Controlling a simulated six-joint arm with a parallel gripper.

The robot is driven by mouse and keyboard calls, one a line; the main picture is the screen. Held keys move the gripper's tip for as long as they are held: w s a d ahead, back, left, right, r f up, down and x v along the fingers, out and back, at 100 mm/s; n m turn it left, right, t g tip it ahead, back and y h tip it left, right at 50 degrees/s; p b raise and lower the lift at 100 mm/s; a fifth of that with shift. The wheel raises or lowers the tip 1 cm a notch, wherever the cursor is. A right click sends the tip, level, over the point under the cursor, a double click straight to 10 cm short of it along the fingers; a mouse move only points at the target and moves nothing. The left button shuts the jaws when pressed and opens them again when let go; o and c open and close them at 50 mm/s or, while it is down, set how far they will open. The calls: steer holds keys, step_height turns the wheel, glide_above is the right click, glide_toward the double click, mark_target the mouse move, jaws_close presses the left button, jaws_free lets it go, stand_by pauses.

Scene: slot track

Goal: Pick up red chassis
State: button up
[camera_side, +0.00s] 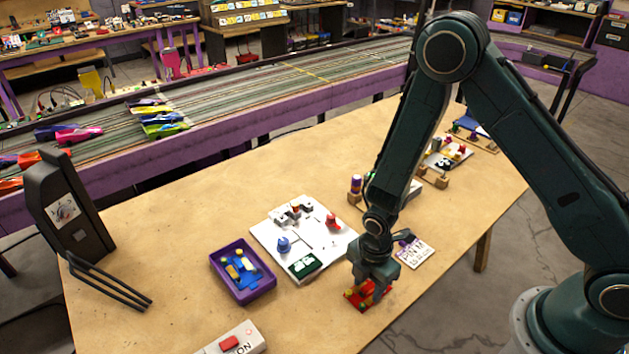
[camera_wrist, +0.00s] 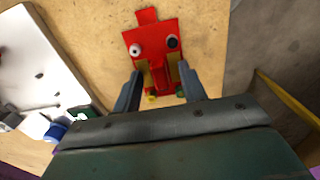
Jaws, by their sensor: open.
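The red chassis (camera_wrist: 152,48) lies on the tan table under my gripper, with a white and a black round part on its top and yellow pieces near its middle. In the side view the red chassis (camera_side: 353,296) is partly hidden by my gripper (camera_side: 372,284). In the wrist view my gripper (camera_wrist: 160,88) is open, with one finger on each side of the chassis's narrower rear part. I cannot tell whether the fingers touch it.
A white board (camera_side: 271,235) with a blue and a red piece stands to the left. A purple tray (camera_side: 270,284) holds blue and yellow parts. A lettered card (camera_side: 421,251) lies behind my gripper. The table's front edge is close by.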

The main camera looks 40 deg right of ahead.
mark_target(368, 286)
jaws_close()
steer(key=shift+r, duration=0.1)
step_height(368, 286, up, 20)
stand_by(1.1)
stand_by(0.5)
